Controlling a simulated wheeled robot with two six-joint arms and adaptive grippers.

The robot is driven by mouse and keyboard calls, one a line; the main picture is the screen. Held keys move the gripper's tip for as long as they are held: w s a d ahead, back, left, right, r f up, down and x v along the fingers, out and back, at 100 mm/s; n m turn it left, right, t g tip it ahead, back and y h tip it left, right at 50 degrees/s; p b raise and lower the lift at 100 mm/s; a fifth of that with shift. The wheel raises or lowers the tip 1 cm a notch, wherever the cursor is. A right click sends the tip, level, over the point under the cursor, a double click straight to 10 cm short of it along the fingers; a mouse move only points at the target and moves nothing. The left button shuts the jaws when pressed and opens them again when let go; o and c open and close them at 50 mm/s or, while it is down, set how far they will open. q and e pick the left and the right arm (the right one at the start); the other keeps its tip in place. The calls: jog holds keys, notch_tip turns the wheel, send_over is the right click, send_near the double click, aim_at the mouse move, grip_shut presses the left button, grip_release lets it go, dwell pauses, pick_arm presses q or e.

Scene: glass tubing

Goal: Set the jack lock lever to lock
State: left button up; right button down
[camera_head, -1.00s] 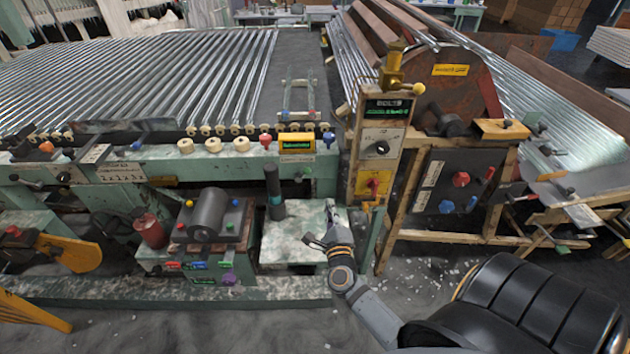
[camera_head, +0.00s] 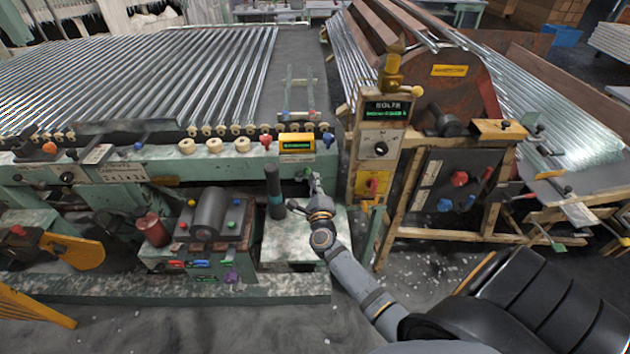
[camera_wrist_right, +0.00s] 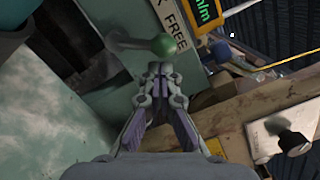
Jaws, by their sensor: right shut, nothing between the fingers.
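The lever with a green ball knob (camera_wrist_right: 163,44) is just beyond my right fingertips in the right wrist view. Its pale rod runs left from the knob, over a green panel. In the head view the green knob (camera_head: 307,171) is small, on the front of the green machine. My right gripper (camera_wrist_right: 158,72) is shut and empty, its tips close to the knob; I cannot tell whether they touch. It also shows in the head view (camera_head: 315,181). My left gripper is not in view.
A dark upright cylinder (camera_head: 273,187) stands just left of my right gripper. A wooden control post (camera_head: 352,175) with a dial and red switch is close on the right. A pale bench top (camera_head: 290,245) lies below. Glass tubes (camera_head: 150,80) fill the rack behind.

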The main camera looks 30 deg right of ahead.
aim_at(305, 174)
jog(key=shift+a+r+n+p, duration=0.1)
jog(key=shift+r+n+p, duration=0.15)
jog(key=shift+n+p, duration=0.25)
jog(key=shift+r+p, duration=0.1)
jog(key=shift+p, duration=0.2)
jog(key=n+p, duration=0.2)
jog(key=w+a+r+n+p, duration=0.1)
jog(key=n+p, duration=0.1)
jog(key=p, duration=0.1)
jog(key=a+r+n+p, duration=0.1)
jog(key=n+p, duration=0.1)
jog(key=p, duration=0.1)
jog(key=shift+w+a+r+n+g, duration=0.2)
jog(key=shift+w+r+n+g, duration=0.1)
jog(key=shift+g, duration=0.1)
jog(key=a+n+p, duration=0.1)
jog(key=w+a+n+p, duration=0.1)
jog(key=n, duration=0.1)
jog(key=shift+f+p, duration=0.15)
jog(key=shift+p, duration=0.2)
jog(key=shift+w+a, duration=0.1)
jog(key=shift+w, duration=0.05)
